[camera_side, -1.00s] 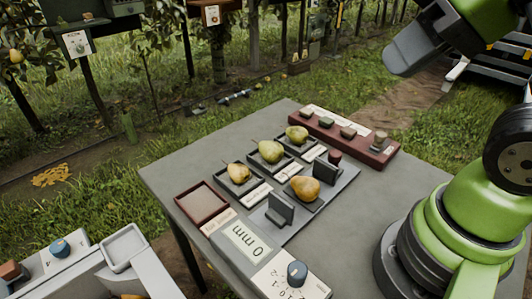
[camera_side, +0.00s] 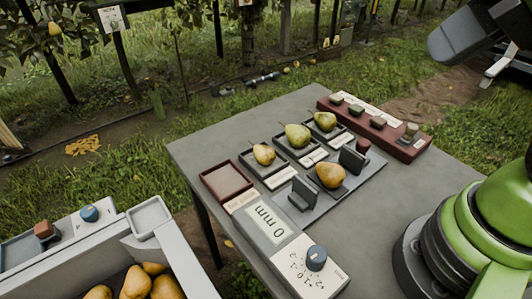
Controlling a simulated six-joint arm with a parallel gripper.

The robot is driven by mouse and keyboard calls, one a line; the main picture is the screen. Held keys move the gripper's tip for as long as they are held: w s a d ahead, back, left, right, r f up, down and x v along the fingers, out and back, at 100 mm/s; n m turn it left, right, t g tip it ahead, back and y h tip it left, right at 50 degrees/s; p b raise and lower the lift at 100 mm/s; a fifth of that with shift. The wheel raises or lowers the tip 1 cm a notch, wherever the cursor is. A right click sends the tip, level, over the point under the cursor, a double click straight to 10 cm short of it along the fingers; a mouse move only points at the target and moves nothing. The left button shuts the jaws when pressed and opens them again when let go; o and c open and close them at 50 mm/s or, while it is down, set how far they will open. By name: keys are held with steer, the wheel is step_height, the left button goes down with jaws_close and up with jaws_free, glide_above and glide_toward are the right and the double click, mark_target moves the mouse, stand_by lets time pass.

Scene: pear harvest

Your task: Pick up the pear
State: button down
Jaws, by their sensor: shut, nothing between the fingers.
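A ripe yellow-orange pear (camera_side: 331,176) lies on the grey measuring plate (camera_side: 340,197), between two dark upright jaws. Several pears (camera_side: 137,283) lie in the pale crate at lower left. My gripper (camera_side: 452,38) is the grey end of my arm at the upper right, high above the table and well away from the pears. It is shut and empty; its fingertips are hard to make out.
An empty red-brown tray (camera_side: 227,181) stands at the table's left. A dark red rack (camera_side: 375,128) holds several small blocks at the back right. The grey table (camera_side: 205,151) is bare along its left edge.

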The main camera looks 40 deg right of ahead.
steer(key=c, duration=1.8)
jaws_free()
steer(key=shift+c, duration=0.2)
steer(key=o, duration=1.4)
